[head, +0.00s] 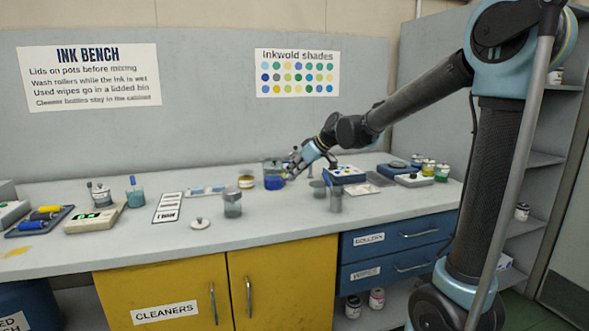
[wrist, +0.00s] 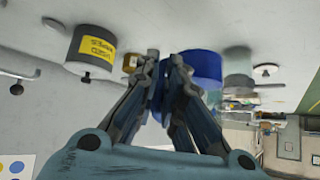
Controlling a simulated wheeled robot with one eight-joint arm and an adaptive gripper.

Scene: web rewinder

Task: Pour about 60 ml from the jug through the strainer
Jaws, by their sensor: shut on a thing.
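My gripper (head: 288,176) is low over the middle of the bench. Its fingers (wrist: 163,62) are closed on a blue jug (head: 275,182). The jug shows behind and between the fingers in the wrist view (wrist: 204,66), partly hidden by them. I cannot tell whether its base touches the bench, and its contents are not visible. A grey translucent jar (head: 232,205) stands in front and to the left of the jug. A grey cup (head: 335,202) and a smaller grey vessel (head: 318,188) stand to the right. I cannot tell which of these is the strainer.
A loose lid (head: 200,223) lies near the front edge. An amber jar (head: 246,182) and a dark glassy container (head: 272,166) are close to the jug. A blue box (head: 345,175) is to the right. A grey pot with a yellow label (wrist: 92,48) shows in the wrist view.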

